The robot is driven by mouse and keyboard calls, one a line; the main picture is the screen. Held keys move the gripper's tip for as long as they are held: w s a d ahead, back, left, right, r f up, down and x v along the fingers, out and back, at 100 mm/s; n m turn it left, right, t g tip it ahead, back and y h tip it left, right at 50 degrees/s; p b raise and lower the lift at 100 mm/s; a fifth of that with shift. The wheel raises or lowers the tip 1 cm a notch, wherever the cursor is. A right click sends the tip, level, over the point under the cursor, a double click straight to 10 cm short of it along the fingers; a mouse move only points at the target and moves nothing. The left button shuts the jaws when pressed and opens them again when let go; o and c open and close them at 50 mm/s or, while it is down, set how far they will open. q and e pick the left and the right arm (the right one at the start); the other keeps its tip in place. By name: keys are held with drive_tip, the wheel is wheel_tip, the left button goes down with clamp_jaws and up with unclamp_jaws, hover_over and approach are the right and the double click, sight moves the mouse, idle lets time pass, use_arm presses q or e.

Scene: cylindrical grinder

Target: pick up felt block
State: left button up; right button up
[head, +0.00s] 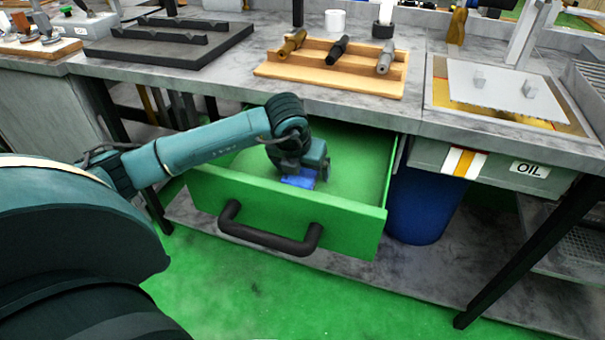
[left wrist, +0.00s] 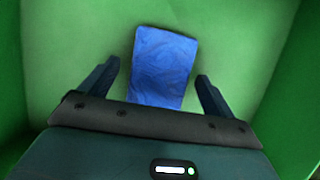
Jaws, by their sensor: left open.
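The felt block (left wrist: 162,65) is a blue rectangular piece lying on the green floor of the open drawer. In the head view a part of the blue block (head: 298,180) shows just below my left gripper (head: 300,172), which reaches down into the drawer. In the left wrist view my left gripper (left wrist: 158,85) is open, with one finger on each side of the block and a gap to both. My right gripper is not in view.
The green drawer (head: 345,222) is pulled out, with a black handle (head: 268,240) on its front. Its walls surround my gripper. Above is the grey workbench (head: 225,75) with a wooden rack (head: 330,80). A blue bin (head: 425,205) stands to the right, below a box marked OIL (head: 500,172).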

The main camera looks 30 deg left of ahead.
use_arm(q)
drive_tip(key=shift+c, duration=0.3)
drive_tip(key=c, duration=1)
